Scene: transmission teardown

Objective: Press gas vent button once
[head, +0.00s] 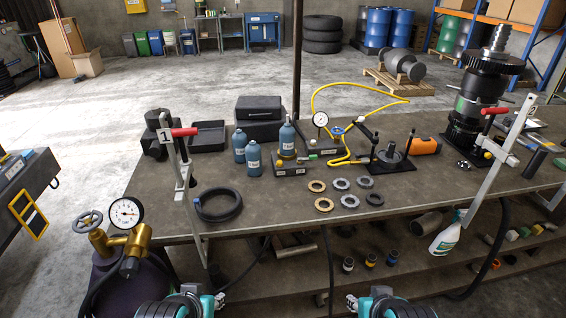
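I cannot tell for sure which part is the gas vent button. A dark gas cylinder (128,275) stands at the lower left, with a brass valve (137,243), a grey handwheel (88,221) and a round gauge (126,212). A small black box (291,168) on the bench has a small yellow part (279,163) on its face. My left gripper (218,301) and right gripper (352,302) are at the bottom edge, in front of the bench and apart from these things. Only small parts of them show, so their finger opening is unclear.
The workbench (260,205) holds blue bottles (253,158), a black hose coil (219,204), several metal rings (323,205), a gauge with a yellow hose (330,90) and a tall transmission (478,105). Red-handled clamp stands (180,165) (503,150) rise at the front edge.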

